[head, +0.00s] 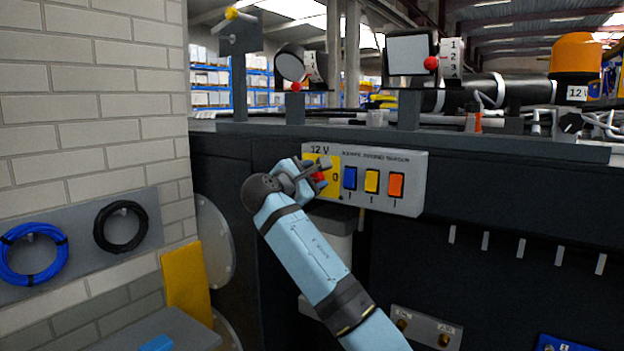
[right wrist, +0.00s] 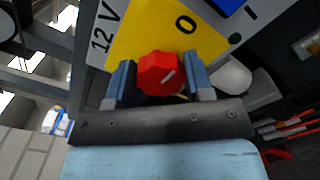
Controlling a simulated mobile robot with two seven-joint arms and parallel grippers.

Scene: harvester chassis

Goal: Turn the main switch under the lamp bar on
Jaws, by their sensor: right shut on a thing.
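My right gripper (right wrist: 160,80) is shut on the knob, one finger on each side. A short white line on the knob slants up and right in the wrist view; I cannot tell exactly which mark it points to. In the head view my right gripper (head: 318,171) partly covers the plate. My left gripper is not in view.
Blue (head: 350,178), yellow (head: 371,181) and orange (head: 396,186) rockers sit close right of the knob. Lamps (head: 410,53) and an orange beacon (head: 575,54) stand above. A brick wall (head: 90,100) with hanging cable coils (head: 35,254) is at left.

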